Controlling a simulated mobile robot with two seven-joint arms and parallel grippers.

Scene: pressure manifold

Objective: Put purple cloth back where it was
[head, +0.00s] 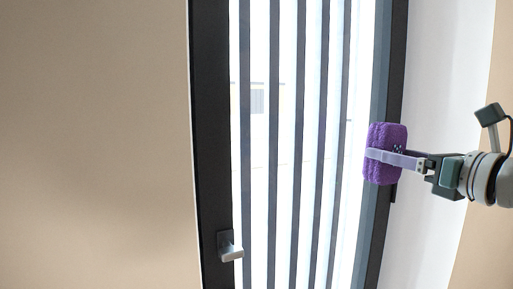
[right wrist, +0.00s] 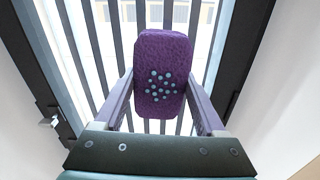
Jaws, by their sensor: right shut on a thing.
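The purple cloth (head: 386,138) is a thick, fuzzy, rounded pad in front of the right side of a barred door in the head view. My right gripper (head: 374,154) is shut on it, with a finger along its side. In the right wrist view the cloth (right wrist: 162,60) stands upright between the two fingers of my right gripper (right wrist: 160,92), with a patch of pale blue dots facing the camera. My left gripper is not in view. No place for the cloth is recognisable.
A dark-framed door (head: 210,130) with vertical bars and bright glass stands ahead. Its metal handle (head: 230,249) sticks out at the lower left. A plain beige wall (head: 95,140) is on the left and a white wall (head: 440,80) on the right.

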